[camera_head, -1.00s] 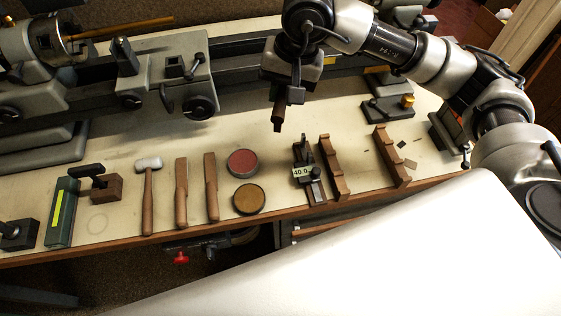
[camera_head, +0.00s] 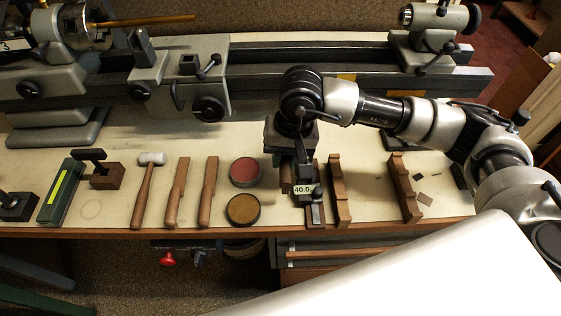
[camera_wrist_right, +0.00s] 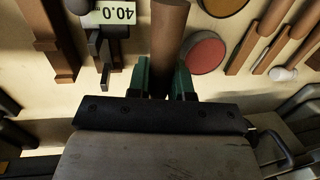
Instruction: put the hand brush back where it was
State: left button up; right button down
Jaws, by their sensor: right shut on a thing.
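My right gripper (camera_wrist_right: 161,80) is shut on a brown rounded handle, which I take to be the hand brush (camera_wrist_right: 170,22); no bristles can be made out. In the head view the right gripper (camera_head: 288,160) points down at the bench, between the red tin (camera_head: 244,172) and the black block tagged 40.0 (camera_head: 304,189). A bit of the brown handle (camera_head: 286,181) shows under it, close beside the block. Whether it touches the bench is hidden. My left gripper is not in view.
Two notched wooden racks (camera_head: 338,190) (camera_head: 404,188) stand right of the tagged block. An amber tin (camera_head: 243,209), two wooden tools (camera_head: 177,192) (camera_head: 208,190) and a white-headed hammer (camera_head: 146,190) lie left. A grey lathe (camera_head: 190,75) spans the back. Bare bench lies between the racks.

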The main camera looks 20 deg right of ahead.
jog(key=shift+w+a+f, duration=0.25)
jog(key=shift+w+f, duration=0.1)
jog(key=shift+w, duration=0.2)
jog(key=shift+f+p, duration=0.55)
jog(key=shift+f, duration=1.45)
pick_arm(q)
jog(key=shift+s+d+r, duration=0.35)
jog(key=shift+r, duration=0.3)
pick_arm(e)
jog(key=shift+f, duration=0.15)
jog(key=c, duration=1)
grip_release()
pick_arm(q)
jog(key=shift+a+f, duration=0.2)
